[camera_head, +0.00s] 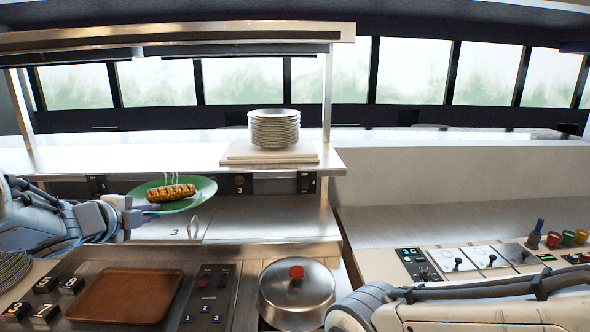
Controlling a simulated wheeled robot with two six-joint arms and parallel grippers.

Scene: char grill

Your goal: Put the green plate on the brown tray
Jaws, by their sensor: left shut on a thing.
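The green plate (200,194) is held in the air at the left, tilted a little, with a grilled corn cob (171,193) on it and faint steam above. My left gripper (139,207) is shut on the plate's left edge. The brown tray (126,296) lies on the counter below and in front of the plate; it is empty. The plate is above and behind the tray, apart from it. My right arm crosses the bottom right corner; its gripper is not in view.
A lidded steel pot (297,288) with a red knob stands right of the tray. A button panel (208,296) lies between them. Black numbered blocks (45,285) and stacked plates (12,268) are at the left. A steel shelf (190,157) with white plates (274,128) stands behind.

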